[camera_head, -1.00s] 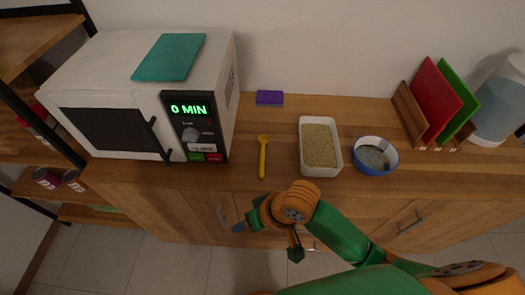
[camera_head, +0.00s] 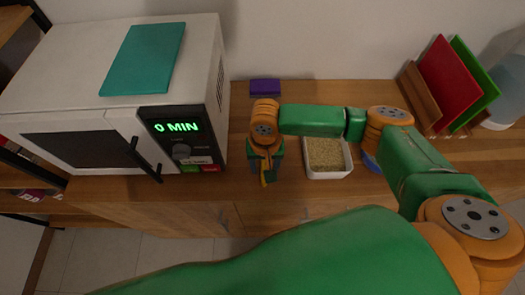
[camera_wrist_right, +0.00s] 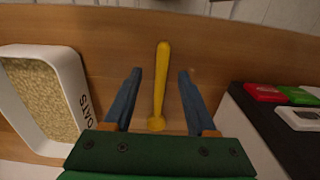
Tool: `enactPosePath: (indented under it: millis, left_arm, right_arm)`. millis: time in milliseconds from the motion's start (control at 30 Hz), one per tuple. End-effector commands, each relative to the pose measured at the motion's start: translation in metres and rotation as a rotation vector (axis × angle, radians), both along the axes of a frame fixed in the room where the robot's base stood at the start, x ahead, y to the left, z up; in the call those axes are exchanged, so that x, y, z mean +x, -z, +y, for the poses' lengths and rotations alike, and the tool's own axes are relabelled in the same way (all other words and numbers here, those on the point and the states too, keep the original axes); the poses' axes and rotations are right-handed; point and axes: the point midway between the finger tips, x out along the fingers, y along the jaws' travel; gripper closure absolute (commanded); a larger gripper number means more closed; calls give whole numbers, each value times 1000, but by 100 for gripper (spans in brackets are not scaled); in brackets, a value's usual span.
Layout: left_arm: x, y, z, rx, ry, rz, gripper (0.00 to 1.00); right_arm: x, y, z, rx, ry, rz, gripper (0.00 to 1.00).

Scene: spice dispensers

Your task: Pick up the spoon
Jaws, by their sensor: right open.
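The yellow spoon (camera_wrist_right: 161,80) lies on the wooden counter, its handle pointing to the counter's front edge. My right gripper (camera_head: 264,172) is over it between the microwave and the oats container. In the right wrist view the two blue fingers of my right gripper (camera_wrist_right: 159,73) are open, one on each side of the spoon, with gaps on both sides. The spoon's round end is close to the gripper's palm. In the head view the gripper hides most of the spoon, and only a bit of its yellow (camera_head: 264,181) shows. My left gripper is not in view.
The microwave (camera_head: 75,145) stands left of the gripper. The white oats container (camera_head: 328,175) stands to its right, with a blue bowl (camera_head: 370,162) partly hidden by my arm. A purple sponge (camera_head: 265,87) lies behind. Cutting boards (camera_head: 445,85) stand at the right.

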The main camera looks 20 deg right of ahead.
Motion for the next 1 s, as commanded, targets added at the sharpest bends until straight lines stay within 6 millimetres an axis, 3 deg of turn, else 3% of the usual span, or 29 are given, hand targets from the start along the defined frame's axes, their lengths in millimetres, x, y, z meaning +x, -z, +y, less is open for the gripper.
enactPosePath:
  millis: [133, 367, 500, 567, 600, 1000]
  left_arm:
    - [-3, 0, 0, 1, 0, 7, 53]
    - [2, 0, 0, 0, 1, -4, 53]
    - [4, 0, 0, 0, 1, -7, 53]
    - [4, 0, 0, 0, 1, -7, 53]
    - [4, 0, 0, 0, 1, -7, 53]
    - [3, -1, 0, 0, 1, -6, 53]
  right_arm:
    - [0, 22, 0, -1, 0, 0, 43]
    - [0, 24, 1, 2, -2, -2, 43]
    - [1, 24, 1, 2, -2, -2, 81]
    - [1, 24, 1, 2, -2, -2, 97]
    - [1, 24, 1, 2, -2, -2, 100]
    - [1, 19, 1, 2, -2, -3, 100]
